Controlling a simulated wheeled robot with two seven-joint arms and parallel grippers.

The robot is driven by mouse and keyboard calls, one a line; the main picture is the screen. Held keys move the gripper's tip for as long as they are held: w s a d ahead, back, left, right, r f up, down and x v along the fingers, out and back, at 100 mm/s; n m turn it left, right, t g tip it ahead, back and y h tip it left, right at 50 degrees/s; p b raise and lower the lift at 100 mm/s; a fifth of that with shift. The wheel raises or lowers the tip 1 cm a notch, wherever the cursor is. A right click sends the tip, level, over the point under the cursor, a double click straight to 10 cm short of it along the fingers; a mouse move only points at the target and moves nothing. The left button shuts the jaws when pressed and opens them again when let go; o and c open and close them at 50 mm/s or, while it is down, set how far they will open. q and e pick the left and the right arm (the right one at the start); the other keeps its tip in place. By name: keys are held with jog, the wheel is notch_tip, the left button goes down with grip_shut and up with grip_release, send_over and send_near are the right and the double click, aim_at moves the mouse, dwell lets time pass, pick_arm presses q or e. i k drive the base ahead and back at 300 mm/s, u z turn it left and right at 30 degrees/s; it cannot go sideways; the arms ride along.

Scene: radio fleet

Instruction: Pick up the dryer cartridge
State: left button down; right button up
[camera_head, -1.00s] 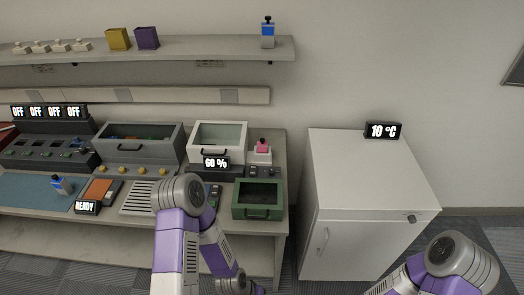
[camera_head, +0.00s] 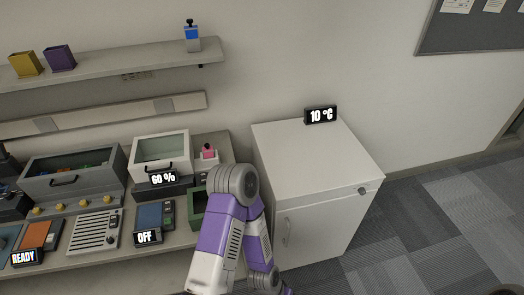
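A small blue and white cartridge with a black top knob (camera_head: 192,38) stands upright near the right end of the wall shelf. A similar pink one with a black knob (camera_head: 208,152) sits in a small white holder at the back right of the bench. No label shows which is the dryer cartridge. One purple and grey arm of mine rises in front of the bench's right end, its elbow high and its forearm bent down. Neither gripper shows in the picture, and neither cartridge is held.
The wall shelf (camera_head: 100,78) also bears a yellow bin (camera_head: 25,64) and a purple bin (camera_head: 61,58). A white-lidded box (camera_head: 161,153) stands left of the pink cartridge. My arm partly hides a green tray (camera_head: 196,208). A white cabinet (camera_head: 310,165) stands right; open floor lies beyond.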

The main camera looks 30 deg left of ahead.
aim_at(208, 152)
jog(key=z, duration=0.55)
jog(key=i, duration=1)
jog(key=u, duration=3.2)
